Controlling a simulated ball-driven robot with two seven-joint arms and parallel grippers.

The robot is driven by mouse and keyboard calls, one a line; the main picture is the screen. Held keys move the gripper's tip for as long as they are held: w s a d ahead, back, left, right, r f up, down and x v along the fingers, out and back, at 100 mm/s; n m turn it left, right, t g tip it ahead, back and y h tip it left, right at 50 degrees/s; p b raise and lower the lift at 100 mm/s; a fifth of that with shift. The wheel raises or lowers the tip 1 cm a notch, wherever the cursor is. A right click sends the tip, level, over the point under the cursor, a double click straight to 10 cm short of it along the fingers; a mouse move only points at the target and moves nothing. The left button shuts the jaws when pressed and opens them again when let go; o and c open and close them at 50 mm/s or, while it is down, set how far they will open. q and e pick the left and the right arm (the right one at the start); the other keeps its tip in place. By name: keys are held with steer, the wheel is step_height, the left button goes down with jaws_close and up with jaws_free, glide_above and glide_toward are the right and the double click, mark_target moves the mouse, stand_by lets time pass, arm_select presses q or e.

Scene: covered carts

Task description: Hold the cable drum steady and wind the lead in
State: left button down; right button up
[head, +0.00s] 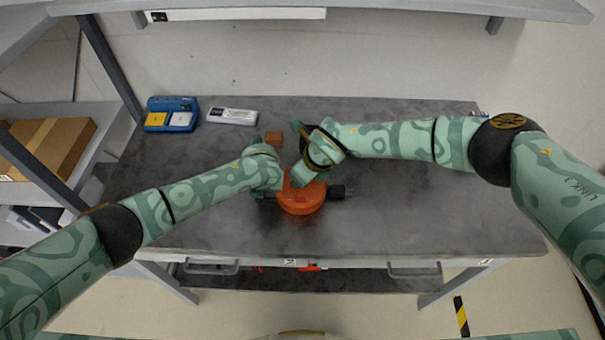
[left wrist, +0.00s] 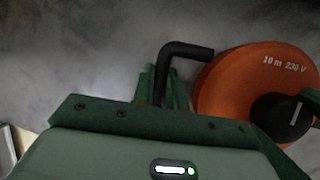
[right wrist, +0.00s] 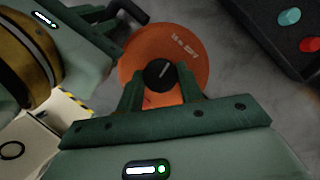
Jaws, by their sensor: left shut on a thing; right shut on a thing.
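The orange cable drum (head: 302,202) lies on the grey bench in front of both arms. My left gripper (left wrist: 166,90) is shut on the drum's bent black bar (left wrist: 185,50), at the drum's side. The drum's face, marked "10 m 230 V", shows in the left wrist view (left wrist: 225,88). My right gripper (right wrist: 160,85) is shut on the black knob (right wrist: 159,73) in the middle of the drum (right wrist: 195,60). In the head view the arms hide both sets of fingertips. A black part (head: 337,191) sticks out at the drum's right. No loose lead is clearly visible.
A blue case with yellow and white panels (head: 171,115) and a white strip-shaped thing (head: 232,116) stand at the back left. A small brown block (head: 273,138) lies behind the drum. A dark box with teal and red knobs (right wrist: 275,45) shows beside it. The bench's front right is clear.

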arm_select(q)
steer(key=shift+d, duration=0.1)
arm_select(e)
steer(key=shift+s+d+f+m, duration=0.1)
steer(key=shift+m, duration=0.6)
steer(key=o, duration=1)
steer(key=shift+r, duration=0.45)
steer(key=v, duration=1.1)
steer(key=shift+s, duration=0.35)
